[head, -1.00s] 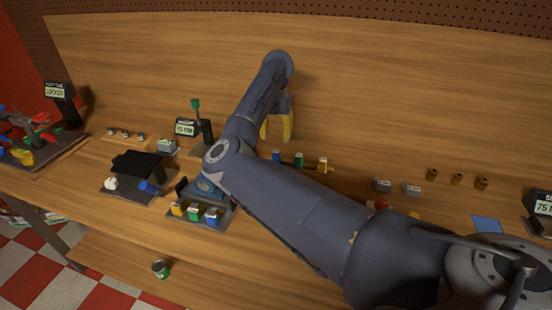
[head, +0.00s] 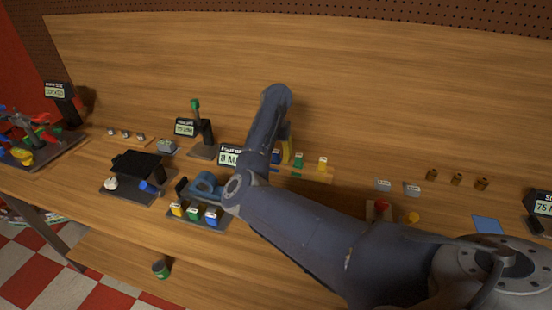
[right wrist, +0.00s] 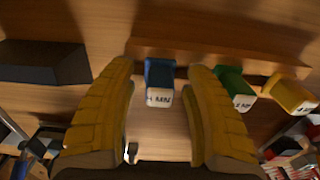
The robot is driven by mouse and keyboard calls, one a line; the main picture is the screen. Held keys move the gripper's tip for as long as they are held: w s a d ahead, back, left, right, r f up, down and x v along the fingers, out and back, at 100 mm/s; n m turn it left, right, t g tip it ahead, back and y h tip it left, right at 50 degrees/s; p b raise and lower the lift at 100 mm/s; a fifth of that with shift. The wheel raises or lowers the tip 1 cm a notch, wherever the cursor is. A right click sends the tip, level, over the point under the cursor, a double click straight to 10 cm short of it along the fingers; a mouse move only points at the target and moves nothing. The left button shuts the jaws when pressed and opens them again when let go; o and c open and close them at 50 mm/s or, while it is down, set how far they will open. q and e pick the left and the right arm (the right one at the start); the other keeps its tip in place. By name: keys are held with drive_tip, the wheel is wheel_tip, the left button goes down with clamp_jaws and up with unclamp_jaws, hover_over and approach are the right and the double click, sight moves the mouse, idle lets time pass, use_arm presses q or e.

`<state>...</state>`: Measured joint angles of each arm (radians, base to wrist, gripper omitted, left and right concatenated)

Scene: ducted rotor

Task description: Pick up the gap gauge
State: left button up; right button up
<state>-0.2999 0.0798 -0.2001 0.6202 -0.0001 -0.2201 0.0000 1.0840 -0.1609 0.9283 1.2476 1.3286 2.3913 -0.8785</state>
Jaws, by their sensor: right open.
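No piece is plainly marked as the gap gauge; the likely ones are small coloured blocks with white labelled ends along a wooden strip (head: 318,175). They are a blue block (right wrist: 160,80), a green block (right wrist: 232,88) and a yellow block (right wrist: 292,95). My right gripper (right wrist: 160,72) is open, its yellow fingers on either side of the blue block, with gaps visible. In the head view its yellow finger (head: 286,148) partly shows behind my arm, by the blue block (head: 276,157). The green (head: 299,161) and yellow (head: 322,163) blocks stand to its right. My left gripper is out of view.
A dark tray with yellow (head: 178,209), green (head: 194,213) and blue (head: 212,217) labelled blocks lies nearer the front. A display (head: 230,156) stands left of the strip. A black-topped stand (head: 138,163) is farther left. A green can (head: 160,268) is below.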

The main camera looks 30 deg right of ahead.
drive_tip(key=shift+o, duration=0.2)
drive_tip(key=shift+f, duration=0.25)
clamp_jaws()
idle(0.5)
